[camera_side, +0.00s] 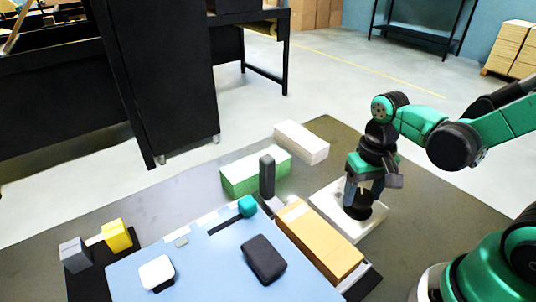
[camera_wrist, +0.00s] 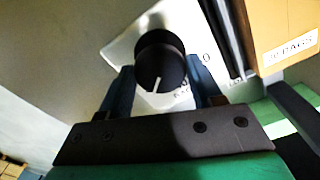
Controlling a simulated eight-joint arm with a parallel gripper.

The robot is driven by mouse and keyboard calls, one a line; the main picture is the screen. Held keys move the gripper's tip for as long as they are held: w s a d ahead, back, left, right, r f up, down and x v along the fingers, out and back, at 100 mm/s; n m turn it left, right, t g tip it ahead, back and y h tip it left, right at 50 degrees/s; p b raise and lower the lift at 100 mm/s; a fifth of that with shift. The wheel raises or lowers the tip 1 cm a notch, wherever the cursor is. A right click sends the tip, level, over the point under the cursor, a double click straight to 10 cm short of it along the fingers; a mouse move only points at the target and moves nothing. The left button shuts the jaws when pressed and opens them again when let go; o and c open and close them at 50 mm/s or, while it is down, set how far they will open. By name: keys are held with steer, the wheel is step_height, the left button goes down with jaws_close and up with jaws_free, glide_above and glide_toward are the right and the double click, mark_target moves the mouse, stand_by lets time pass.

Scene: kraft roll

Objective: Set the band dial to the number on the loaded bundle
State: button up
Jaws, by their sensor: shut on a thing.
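The band dial is a black knob (camera_wrist: 160,58) with a white pointer line, on a white plate (camera_wrist: 122,45). In the side view the knob (camera_side: 358,211) stands on its white plate (camera_side: 330,205) at right of centre. My gripper (camera_side: 363,198) points down over it, and in the wrist view its two fingers (camera_wrist: 160,88) are shut on the knob's sides. The pointer line points toward the gripper's palm in the wrist view. A "0" shows beside the knob; other plate marks are partly hidden. The loaded bundle (camera_side: 318,240) is a brown block; its label (camera_wrist: 291,48) reads "BAGS" after a number whose first digit is unclear.
A blue board (camera_side: 205,270) left of the bundle carries a black block (camera_side: 264,259), a white block (camera_side: 156,273) and a teal knob (camera_side: 247,206) on a slot. Green (camera_side: 240,181) and white (camera_side: 301,142) bundles lie behind. A yellow block (camera_side: 117,235) is at left.

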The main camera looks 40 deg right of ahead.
mark_target(358, 194)
steer(key=o, duration=1.3)
steer(key=shift+c, duration=0.2)
steer(key=shift+r, duration=2.8)
steer(key=shift+w+a+r+n+t, duration=0.2)
steer(key=shift+w+n+t, duration=0.1)
steer(key=shift+t, duration=0.2)
steer(key=w+a+r+n+t, duration=0.1)
steer(key=t, duration=0.1)
steer(key=w+r+n+t, duration=0.1)
steer(key=t, duration=0.1)
steer(key=w+a+n+t, duration=0.1)
steer(key=n+t, duration=0.1)
steer(key=shift+a+r, duration=0.3)
steer(key=shift+r, duration=0.1)
